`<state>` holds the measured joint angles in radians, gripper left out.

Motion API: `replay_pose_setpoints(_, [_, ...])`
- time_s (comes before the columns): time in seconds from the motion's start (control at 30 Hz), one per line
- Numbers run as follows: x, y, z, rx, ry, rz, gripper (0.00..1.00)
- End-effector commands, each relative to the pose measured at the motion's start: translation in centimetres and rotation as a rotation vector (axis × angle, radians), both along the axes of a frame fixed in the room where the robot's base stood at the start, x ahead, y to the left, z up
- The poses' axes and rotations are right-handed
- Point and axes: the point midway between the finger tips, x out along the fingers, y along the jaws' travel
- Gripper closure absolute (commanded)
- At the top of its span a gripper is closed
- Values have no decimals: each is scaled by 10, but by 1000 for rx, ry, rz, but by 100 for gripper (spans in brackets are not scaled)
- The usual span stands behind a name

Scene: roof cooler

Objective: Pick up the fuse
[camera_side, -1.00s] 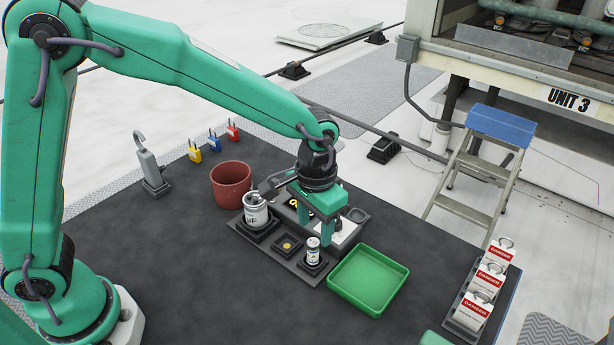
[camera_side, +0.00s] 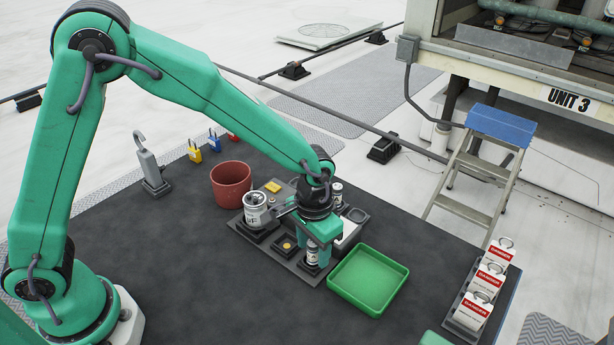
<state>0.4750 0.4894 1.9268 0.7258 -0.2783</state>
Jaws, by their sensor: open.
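My gripper (camera_side: 312,250) is open and points down over the front of the dark parts holder (camera_side: 243,228). Its green fingers are around or just above a small white labelled cylinder (camera_side: 312,258), which stands upright there. I cannot tell whether they touch it. Another small white cylinder with dark markings (camera_side: 337,188) stands behind my wrist, partly hidden. I cannot tell for certain which small part is the fuse. A larger white can (camera_side: 256,211) stands upright at the holder's left, and a round yellow part (camera_side: 287,245) sits in front of it.
A shallow green tray (camera_side: 368,280) lies right of the holder. A red-brown pot (camera_side: 231,184) stands behind left. The dark mat (camera_side: 200,280) is clear at front left.

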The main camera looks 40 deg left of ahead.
Motion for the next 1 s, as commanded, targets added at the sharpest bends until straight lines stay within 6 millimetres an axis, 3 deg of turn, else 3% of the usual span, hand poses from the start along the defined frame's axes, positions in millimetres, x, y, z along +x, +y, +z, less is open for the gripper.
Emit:
replay_pose_setpoints(0.13, [0, 0, -9, 0, 1, 0, 51])
replay_pose_setpoints(0.63, [0, 0, -9, 0, -1, 0, 51])
replay_pose_setpoints(0.87, [0, 0, -9, 0, -1, 0, 97])
replay_pose_setpoints(1.0, [0, 0, -9, 0, -1, 0, 100])
